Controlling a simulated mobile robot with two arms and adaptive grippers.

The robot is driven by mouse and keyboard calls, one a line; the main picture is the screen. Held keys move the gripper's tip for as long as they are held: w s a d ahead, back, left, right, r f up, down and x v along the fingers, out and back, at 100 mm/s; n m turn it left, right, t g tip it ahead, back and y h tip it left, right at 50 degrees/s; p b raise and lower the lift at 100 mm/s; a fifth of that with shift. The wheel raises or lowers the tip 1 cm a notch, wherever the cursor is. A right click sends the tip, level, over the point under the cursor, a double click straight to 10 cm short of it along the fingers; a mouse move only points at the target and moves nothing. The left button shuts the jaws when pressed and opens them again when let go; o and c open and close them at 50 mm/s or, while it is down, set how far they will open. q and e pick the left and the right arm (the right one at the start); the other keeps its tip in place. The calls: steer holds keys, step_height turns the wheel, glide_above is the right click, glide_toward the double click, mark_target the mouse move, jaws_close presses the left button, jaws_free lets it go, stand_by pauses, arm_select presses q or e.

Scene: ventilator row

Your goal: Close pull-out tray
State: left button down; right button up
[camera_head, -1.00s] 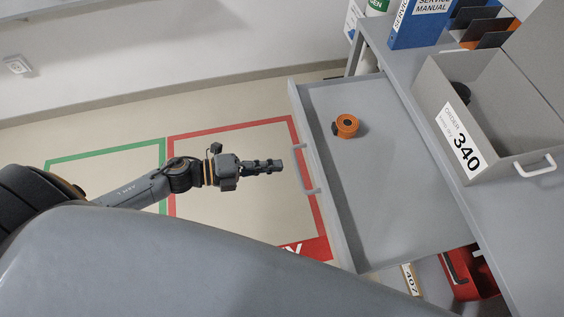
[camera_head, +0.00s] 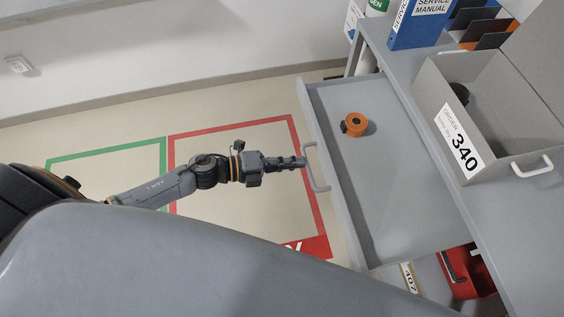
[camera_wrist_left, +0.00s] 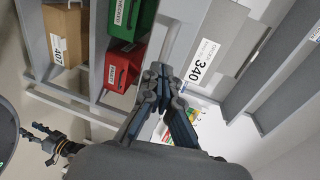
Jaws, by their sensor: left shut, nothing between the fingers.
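The grey pull-out tray (camera_head: 400,205) is open, sticking out to the left from under the grey worktop in the head view. An orange and black round object (camera_head: 355,124) lies inside it. The tray's front carries a pale grey bow handle (camera_head: 316,168). My left gripper (camera_head: 302,162) is shut and empty, its fingertips at the tray front beside the handle; I cannot tell whether they touch. The shut fingers (camera_wrist_left: 161,72) also show in the left wrist view.
A grey bin labelled 340 (camera_head: 440,110) and a blue service manual (camera_head: 420,25) stand on the worktop. A red box (camera_head: 468,272) sits on a lower shelf. Red and green boxes show in the left wrist view. The taped floor (camera_head: 240,210) left of the tray is clear.

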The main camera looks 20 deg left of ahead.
arm_select(q)
steer(key=p, duration=0.1)
glide_toward(388, 148)
steer(key=x, duration=0.3)
steer(key=r+x, duration=0.1)
steer(key=x, duration=0.2)
steer(key=b+x, duration=0.1)
steer(key=x, duration=0.2)
steer(key=shift+w+d+r, duration=0.15)
steer(key=shift+d+r, duration=0.15)
steer(key=shift+d, duration=0.05)
steer(key=shift+w+d, duration=0.1)
steer(key=shift+r, duration=0.2)
steer(key=shift+r, duration=0.1)
